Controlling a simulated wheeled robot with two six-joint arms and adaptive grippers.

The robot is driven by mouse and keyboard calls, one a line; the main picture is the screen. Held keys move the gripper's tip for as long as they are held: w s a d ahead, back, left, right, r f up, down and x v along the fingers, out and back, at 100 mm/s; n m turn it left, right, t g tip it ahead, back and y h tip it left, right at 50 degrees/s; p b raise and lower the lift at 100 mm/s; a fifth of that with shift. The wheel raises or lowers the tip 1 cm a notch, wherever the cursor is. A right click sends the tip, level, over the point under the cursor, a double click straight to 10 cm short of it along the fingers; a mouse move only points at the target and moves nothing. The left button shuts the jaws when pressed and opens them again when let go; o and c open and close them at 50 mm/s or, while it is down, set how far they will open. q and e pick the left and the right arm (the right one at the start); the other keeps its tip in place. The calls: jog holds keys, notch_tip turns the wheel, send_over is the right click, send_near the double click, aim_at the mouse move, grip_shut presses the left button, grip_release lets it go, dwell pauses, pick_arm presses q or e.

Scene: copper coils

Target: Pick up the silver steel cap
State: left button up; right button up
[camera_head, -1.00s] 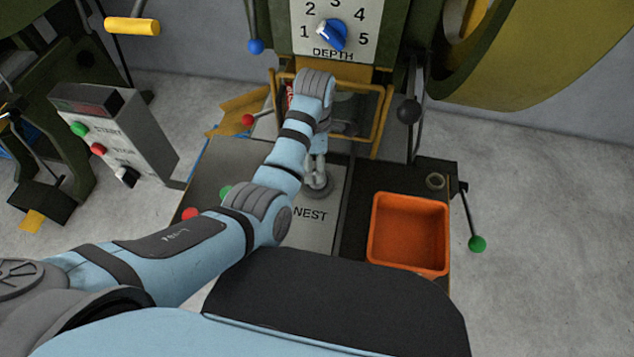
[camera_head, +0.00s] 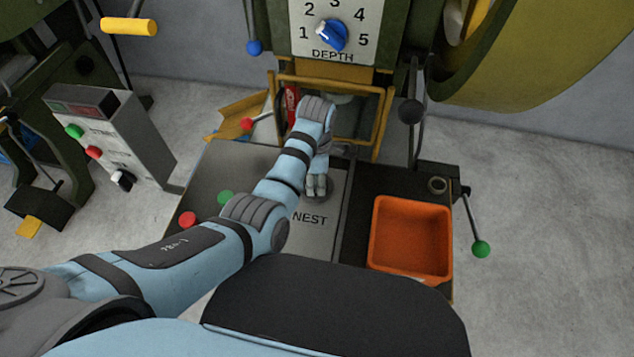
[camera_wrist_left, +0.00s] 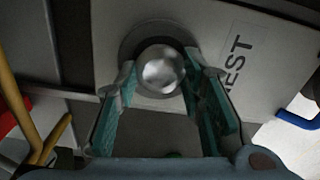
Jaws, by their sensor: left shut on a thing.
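The silver steel cap (camera_wrist_left: 161,71) shows as a shiny rounded piece in the left wrist view, over a dark round seat in the plate marked NEST (camera_wrist_left: 225,85). My left gripper (camera_wrist_left: 162,88) has one teal-padded finger on each side of the cap and is shut on it. In the head view my left gripper (camera_head: 317,187) points down at the round seat on the NEST plate (camera_head: 312,235). The cap is hidden there behind the fingers. I cannot tell whether the cap still touches the seat. My right gripper is in neither view.
An orange bin (camera_head: 411,240) stands right of the plate. A yellow guard frame (camera_head: 384,110) and the press with its DEPTH dial (camera_head: 332,35) rise behind the gripper. A black-knobbed lever (camera_head: 411,111) is at right, a START box (camera_head: 122,140) at left.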

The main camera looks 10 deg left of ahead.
pick_arm(q)
jog(key=shift+r, duration=0.1)
notch_tip(320, 180, up, 14)
jog(key=p, duration=0.5)
notch_tip(320, 180, up, 5)
jog(key=p, duration=0.5)
send_over(316, 182)
jog(key=shift+r, duration=0.15)
